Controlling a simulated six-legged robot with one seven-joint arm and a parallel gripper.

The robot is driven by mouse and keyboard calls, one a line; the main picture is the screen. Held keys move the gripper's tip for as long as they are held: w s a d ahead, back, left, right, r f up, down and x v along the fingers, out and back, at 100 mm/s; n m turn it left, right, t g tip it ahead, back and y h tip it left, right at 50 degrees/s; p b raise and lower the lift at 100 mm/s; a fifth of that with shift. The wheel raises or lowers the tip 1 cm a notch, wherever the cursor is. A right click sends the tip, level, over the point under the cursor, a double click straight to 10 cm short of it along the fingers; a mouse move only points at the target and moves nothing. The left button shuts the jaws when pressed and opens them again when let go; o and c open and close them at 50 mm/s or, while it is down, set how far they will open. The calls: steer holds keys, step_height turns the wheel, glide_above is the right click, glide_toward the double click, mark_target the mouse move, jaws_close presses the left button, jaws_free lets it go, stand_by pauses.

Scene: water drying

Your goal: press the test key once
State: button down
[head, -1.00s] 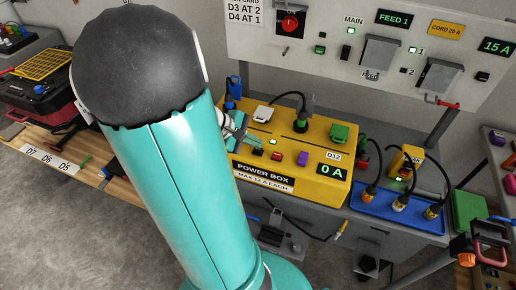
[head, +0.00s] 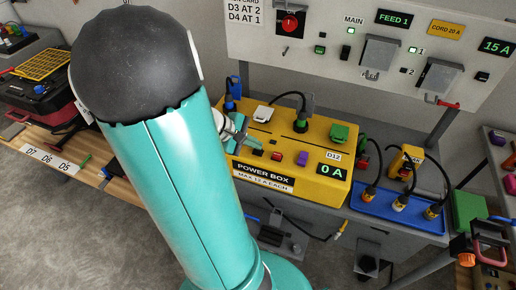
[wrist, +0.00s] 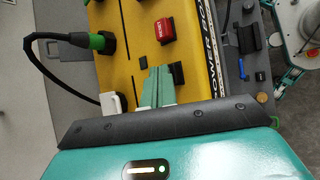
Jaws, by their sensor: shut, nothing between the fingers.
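The yellow power box (head: 318,182) stands on the grey bench, its display reading 0 A. A red key (head: 276,155) sits on its top; in the wrist view the red key (wrist: 165,29) has lettering too small to read. A small dark block (wrist: 177,73) lies right beside my fingertips. I cannot tell which of these is the test key. My gripper (wrist: 157,82) is shut and empty, its green fingers over the box top, short of the red key. In the head view my gripper (head: 253,143) is partly hidden by my arm. Contact cannot be told.
A purple key (head: 303,158) and a green cover (head: 339,132) are further right on the box. A plugged black cable (wrist: 62,75) and a white cover (wrist: 113,103) are close by. A blue tray (head: 400,212) with plugs stands to the right.

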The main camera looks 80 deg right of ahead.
mark_target(254, 150)
stand_by(0.5)
steer(key=shift+r, duration=0.75)
steer(key=shift+r, duration=2.5)
